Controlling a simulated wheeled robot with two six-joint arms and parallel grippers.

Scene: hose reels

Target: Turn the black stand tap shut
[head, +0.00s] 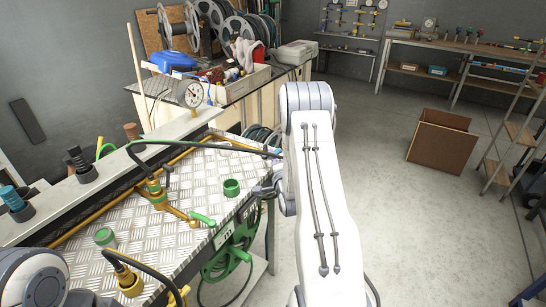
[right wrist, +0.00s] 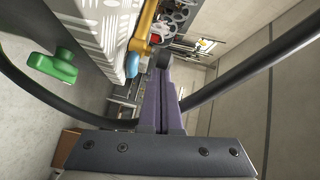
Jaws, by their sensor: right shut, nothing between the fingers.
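A black upright fitting (head: 82,166) stands on the pale rail at the left of the workbench; I cannot tell whether it is the black stand tap. My right gripper (head: 262,190) is at the bench's right edge, mostly hidden by my white arm. In the right wrist view its fingers (right wrist: 164,100) are shut and empty. A green handle (right wrist: 54,67) shows apart from them, to the left. My left gripper is out of view.
An open brown box (head: 440,142) stands on clear floor.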

